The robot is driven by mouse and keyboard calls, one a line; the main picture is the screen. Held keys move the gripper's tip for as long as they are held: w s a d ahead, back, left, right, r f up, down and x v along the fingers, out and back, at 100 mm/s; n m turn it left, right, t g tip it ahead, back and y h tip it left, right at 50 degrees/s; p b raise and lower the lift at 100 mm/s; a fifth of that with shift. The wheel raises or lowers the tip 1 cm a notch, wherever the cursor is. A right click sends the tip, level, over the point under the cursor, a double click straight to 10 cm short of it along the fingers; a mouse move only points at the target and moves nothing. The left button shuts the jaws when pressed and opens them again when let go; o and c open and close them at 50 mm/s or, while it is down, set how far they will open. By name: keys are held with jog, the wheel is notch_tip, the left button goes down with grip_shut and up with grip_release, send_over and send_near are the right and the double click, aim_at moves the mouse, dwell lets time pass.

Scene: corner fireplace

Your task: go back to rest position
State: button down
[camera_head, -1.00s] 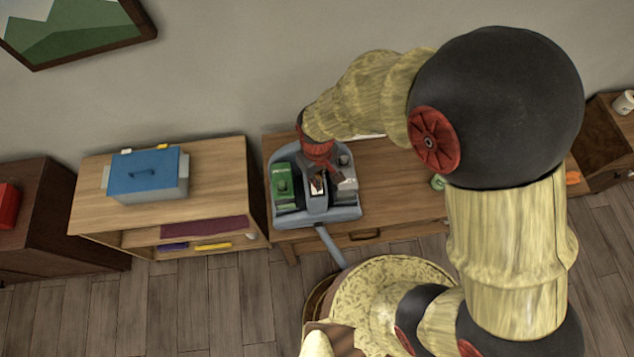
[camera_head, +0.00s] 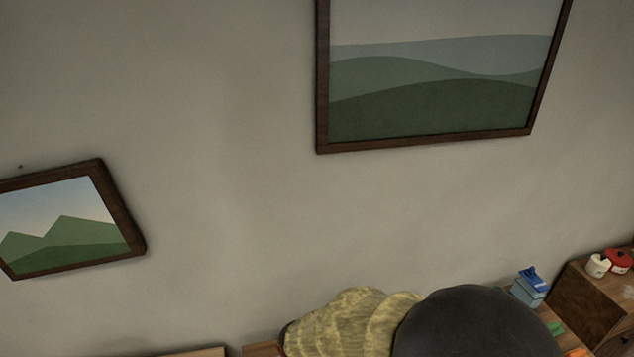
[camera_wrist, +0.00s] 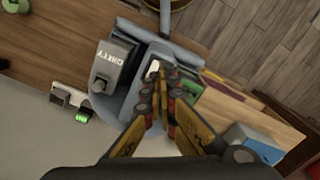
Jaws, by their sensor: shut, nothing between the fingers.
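My gripper (camera_wrist: 160,85) shows in the wrist view with its fingers together and nothing between them. Its fingertips point at a grey-blue caddy (camera_wrist: 125,108) on a wooden table, and whether they touch it I cannot tell. A grey block marked "DIRTY" (camera_wrist: 113,65) sits in the caddy's left part. A small white item (camera_wrist: 153,68) shows just beyond the fingertips. In the head view only the upper part of my arm shows at the bottom edge, and my gripper is out of that picture.
Two framed landscapes, a larger one (camera_head: 430,75) and a smaller one (camera_head: 65,225), hang on the wall. A blue box (camera_head: 528,288) and a red pot (camera_head: 618,262) stand at the lower right. A blue toolbox (camera_wrist: 255,143) shows in the wrist view. Wooden floor (camera_wrist: 255,40) lies beyond the table.

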jog(key=s+d+r+m+t+b, duration=0.2)
jog(key=d+b, duration=0.5)
jog(key=s+d+r+m+t+b, duration=0.2)
jog(key=d+r+m+b, duration=0.1)
jog(key=d+b, duration=0.4)
jog(key=s+d+r+m+t+b, duration=0.2)
jog(key=d+m+b, duration=0.1)
jog(key=d+b, duration=0.5)
jog(key=shift+s+r+b, duration=0.2)
jog(key=shift+s+b, duration=0.15)
jog(key=shift+b, duration=0.15)
jog(key=shift+d, duration=0.1)
